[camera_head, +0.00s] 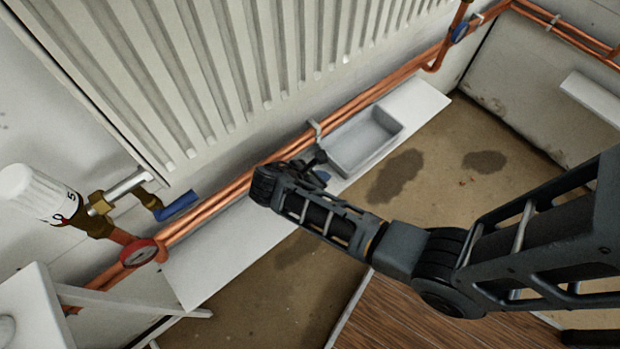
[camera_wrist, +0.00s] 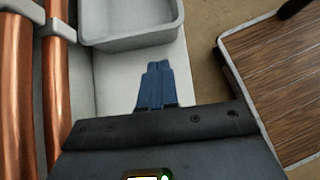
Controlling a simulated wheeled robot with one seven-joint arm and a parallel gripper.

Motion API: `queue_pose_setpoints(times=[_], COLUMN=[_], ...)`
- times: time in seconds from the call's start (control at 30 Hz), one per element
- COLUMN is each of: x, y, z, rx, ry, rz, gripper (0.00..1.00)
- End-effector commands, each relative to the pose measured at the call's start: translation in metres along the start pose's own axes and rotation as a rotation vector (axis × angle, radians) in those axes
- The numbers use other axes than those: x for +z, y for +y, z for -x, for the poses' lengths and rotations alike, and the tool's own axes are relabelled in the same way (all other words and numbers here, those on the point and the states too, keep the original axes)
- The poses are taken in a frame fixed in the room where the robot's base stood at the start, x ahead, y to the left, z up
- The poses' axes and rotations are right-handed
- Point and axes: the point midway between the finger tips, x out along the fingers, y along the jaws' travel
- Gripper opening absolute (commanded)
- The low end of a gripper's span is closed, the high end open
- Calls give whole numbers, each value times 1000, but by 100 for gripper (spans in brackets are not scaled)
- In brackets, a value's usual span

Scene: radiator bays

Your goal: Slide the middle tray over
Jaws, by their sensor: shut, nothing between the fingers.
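A shallow, empty grey tray (camera_head: 364,141) sits on a long white board (camera_head: 225,252) under the radiator. It is the only tray I see, and it lies towards the board's right end. In the wrist view the tray (camera_wrist: 130,38) is at the top left, above the fingertips. My gripper (camera_head: 323,175) is low over the board, beside the tray's near left end. Its blue fingers (camera_wrist: 157,68) are shut together with nothing between them. The tips are very close to the tray's wall; I cannot tell whether they touch it.
Copper pipes (camera_head: 205,208) run along the wall behind the board, with a clip beside the tray. A white radiator (camera_head: 230,60) hangs above. Bare board lies left of my gripper. Dark stains (camera_head: 397,174) mark the floor.

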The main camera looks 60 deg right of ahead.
Motion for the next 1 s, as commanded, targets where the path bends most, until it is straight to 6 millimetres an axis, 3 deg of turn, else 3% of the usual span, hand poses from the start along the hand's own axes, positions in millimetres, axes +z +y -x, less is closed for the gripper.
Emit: queue_pose_setpoints(times=[0.23,0.77,0.87,1.0], x=[24,31,44,72], y=[0,0,0,-1], z=[-20,-26,-34,-60], rx=[-1,0,-4,-6], ry=[1,0,0,0], rz=[-4,-2,-3,-4], gripper=[0,0,0,0])
